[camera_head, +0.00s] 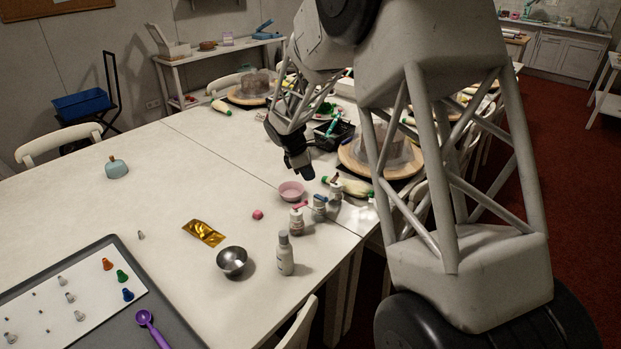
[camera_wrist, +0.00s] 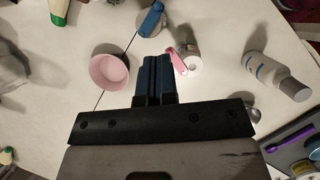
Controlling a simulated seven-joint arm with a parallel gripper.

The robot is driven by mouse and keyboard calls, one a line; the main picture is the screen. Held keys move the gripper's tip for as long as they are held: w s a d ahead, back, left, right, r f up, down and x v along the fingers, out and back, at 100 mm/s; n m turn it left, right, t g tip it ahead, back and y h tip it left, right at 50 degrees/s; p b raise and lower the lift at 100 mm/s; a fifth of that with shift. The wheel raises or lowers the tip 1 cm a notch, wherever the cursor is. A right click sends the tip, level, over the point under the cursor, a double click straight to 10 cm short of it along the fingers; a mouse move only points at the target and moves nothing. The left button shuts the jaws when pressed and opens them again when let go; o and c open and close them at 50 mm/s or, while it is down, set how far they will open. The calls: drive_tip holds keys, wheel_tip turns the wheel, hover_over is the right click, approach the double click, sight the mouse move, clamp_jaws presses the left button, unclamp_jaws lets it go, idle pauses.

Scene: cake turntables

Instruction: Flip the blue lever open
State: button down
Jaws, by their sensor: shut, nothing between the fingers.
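The blue lever (camera_head: 320,200) sits on top of a small bottle (camera_head: 319,213) standing in a row of similar bottles near the table's right edge. In the wrist view the blue lever (camera_wrist: 151,20) lies just beyond my fingertips, near the top edge. My gripper (camera_head: 307,174) is shut and empty, above the table and behind the bottles in the head view. Its dark blue fingers (camera_wrist: 155,62) sit side by side in the wrist view, apart from the lever there. A pink-levered bottle (camera_wrist: 190,60) is close to the right of the fingers.
A pink bowl (camera_head: 291,191) stands left of the bottles. The red-pink-topped bottle (camera_head: 297,220) and another red-topped bottle (camera_head: 335,187) flank the blue-levered one. A white bottle (camera_head: 285,255) and metal bowl (camera_head: 232,261) stand nearer.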

sight(321, 196)
drive_tip(key=shift+x, duration=4.55)
drive_tip(key=shift+d+n+t, duration=0.3)
drive_tip(key=shift+n+t, duration=0.1)
drive_tip(key=shift+n, duration=0.6)
drive_tip(key=shift+w+d+n+t, duration=0.1)
drive_tip(key=shift+d+n+t, duration=0.2)
drive_tip(key=shift+n, duration=0.6)
drive_tip(key=n, duration=0.1)
drive_tip(key=n+t, duration=0.1)
drive_tip(key=shift+w+d+n, duration=0.25)
drive_tip(key=shift+n, duration=0.05)
drive_tip(key=n, duration=0.2)
drive_tip(key=w+n+t+y, duration=0.1)
drive_tip(key=n, duration=0.1)
drive_tip(key=n+y, duration=0.1)
drive_tip(key=shift+w+d+n, duration=0.15)
drive_tip(key=shift+d+n, duration=0.25)
drive_tip(key=shift+w, duration=0.1)
drive_tip(key=shift+w+d, duration=0.1)
drive_tip(key=shift+w, duration=0.2)
drive_tip(key=shift+s+a, duration=0.15)
drive_tip(key=shift+a, duration=0.65)
